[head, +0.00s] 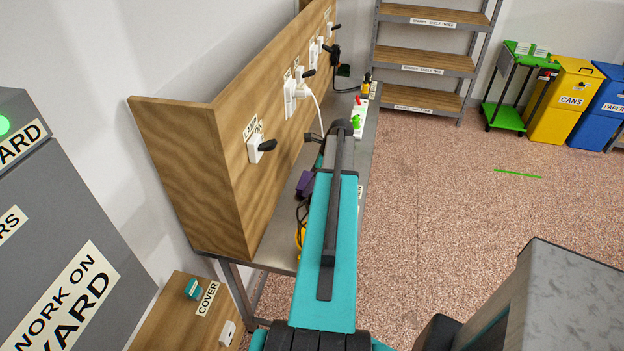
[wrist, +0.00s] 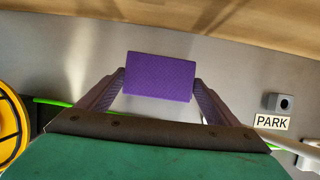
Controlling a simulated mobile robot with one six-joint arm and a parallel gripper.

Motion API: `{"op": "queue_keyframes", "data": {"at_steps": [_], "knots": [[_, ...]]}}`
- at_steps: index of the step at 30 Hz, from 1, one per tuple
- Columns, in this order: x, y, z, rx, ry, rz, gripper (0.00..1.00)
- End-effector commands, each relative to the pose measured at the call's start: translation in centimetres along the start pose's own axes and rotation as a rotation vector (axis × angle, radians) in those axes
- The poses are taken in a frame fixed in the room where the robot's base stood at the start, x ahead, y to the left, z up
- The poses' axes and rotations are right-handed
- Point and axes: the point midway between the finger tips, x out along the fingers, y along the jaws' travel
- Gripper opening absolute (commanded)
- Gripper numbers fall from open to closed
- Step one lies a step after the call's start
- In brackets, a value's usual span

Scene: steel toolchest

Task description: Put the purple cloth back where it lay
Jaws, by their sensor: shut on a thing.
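The purple cloth (wrist: 160,77) is a small, folded-looking rectangular block. It sits between the two fingertips of my gripper (wrist: 160,84), which is shut on it. Behind it in the wrist view is the grey metal bench top (wrist: 235,70); I cannot tell whether the cloth touches it. In the head view a bit of the purple cloth (head: 304,184) shows left of my teal arm, over the bench by the wooden panel. My arm hides most of the gripper there. No marked spot for the cloth is clearly visible.
A wooden back panel (head: 285,125) with switches and plugs rises behind the bench. In the wrist view, a yellow round thing (wrist: 12,125) is at the left, and a small grey block (wrist: 284,102) with a PARK label (wrist: 271,122) is at the right. Open floor (head: 450,210) lies right of the bench.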

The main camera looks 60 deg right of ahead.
Motion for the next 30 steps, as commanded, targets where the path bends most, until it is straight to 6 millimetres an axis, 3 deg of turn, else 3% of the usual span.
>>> {"op": "queue_keyframes", "data": {"at_steps": [4,5,7,20,30], "knots": [[0.3,0.0,-0.1,0.0,0.0,0.0,0.64],[0.2,0.0,-0.1,0.0,0.0,0.0,0.9],[0.2,0.0,-0.1,0.0,0.0,0.0,1.0],[-0.3,0.0,0.0,0.0,0.0,-0.001,1.0],[-3.1,0.0,0.0,0.0,0.0,-0.002,1.0]]}}
